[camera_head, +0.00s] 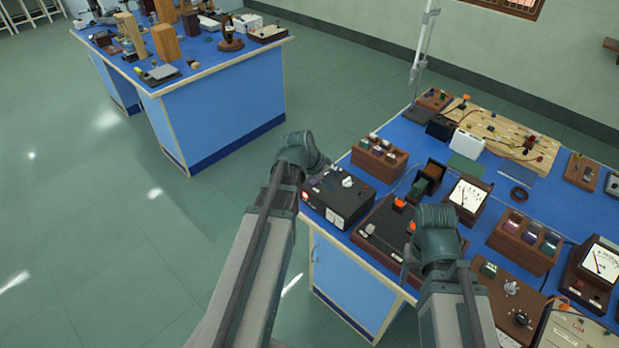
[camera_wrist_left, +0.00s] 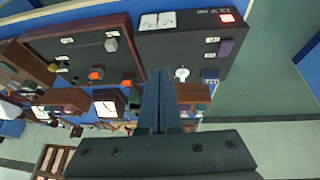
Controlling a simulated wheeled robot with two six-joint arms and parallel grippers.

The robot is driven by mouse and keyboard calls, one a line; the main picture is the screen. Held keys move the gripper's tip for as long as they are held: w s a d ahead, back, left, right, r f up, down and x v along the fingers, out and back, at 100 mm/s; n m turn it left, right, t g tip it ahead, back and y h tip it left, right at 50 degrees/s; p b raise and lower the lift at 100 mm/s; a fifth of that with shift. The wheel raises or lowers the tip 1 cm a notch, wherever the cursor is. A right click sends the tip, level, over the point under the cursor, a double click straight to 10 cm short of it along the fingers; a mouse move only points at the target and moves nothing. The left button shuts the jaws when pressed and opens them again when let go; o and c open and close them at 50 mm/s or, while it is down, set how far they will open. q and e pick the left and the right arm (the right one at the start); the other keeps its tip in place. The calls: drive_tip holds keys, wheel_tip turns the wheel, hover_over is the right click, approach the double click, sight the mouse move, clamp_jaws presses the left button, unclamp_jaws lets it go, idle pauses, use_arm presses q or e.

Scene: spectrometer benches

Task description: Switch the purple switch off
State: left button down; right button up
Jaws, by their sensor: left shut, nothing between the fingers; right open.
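The purple switch (camera_wrist_left: 226,47) sits on top of a dark power box (camera_wrist_left: 190,40), close to a lit red square (camera_wrist_left: 226,17), in the left wrist view. I cannot tell its tilt. The same dark box (camera_head: 345,207) stands at the near left corner of the right bench in the head view; there the switch is not clear beside my gripper. My left gripper (camera_head: 318,168) is over the box's left end, shut and empty; its closed fingers (camera_wrist_left: 160,98) show in the wrist view, apart from the switch. My right gripper (camera_head: 408,262) is open, further right over the bench; its fingers are mostly hidden.
A white knob (camera_wrist_left: 182,73) stands on the same box. A brown-framed panel (camera_head: 372,232) lies right of it. A wooden block with jars (camera_head: 379,160) is behind. Meters and several instruments crowd the bench. A second blue bench (camera_head: 225,110) stands far left; open floor lies between.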

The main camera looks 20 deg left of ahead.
use_arm(q)
drive_tip(key=w+a+r+t, duration=0.2)
drive_tip(key=w+a, duration=0.1)
drive_tip(key=a, duration=0.8)
drive_tip(key=shift+a+r+t, duration=0.2)
drive_tip(key=shift+a+t, duration=0.1)
drive_tip(key=shift+a, duration=0.05)
drive_tip(key=shift+w, duration=0.1)
drive_tip(key=b, duration=0.8)
hover_over(314, 181)
drive_tip(key=s, duration=0.2)
drive_tip(key=f, duration=0.8)
drive_tip(key=shift+w+a+f, duration=0.2)
drive_tip(key=shift+a+f, duration=0.1)
drive_tip(key=f+b, duration=0.2)
drive_tip(key=shift+s+f+b, duration=0.15)
drive_tip(key=shift+s+b, duration=0.05)
drive_tip(key=shift+b, duration=0.15)
drive_tip(key=shift+s+f+b, duration=0.1)
drive_tip(key=shift+f+b, duration=0.5)
drive_tip(key=shift+r, duration=0.1)
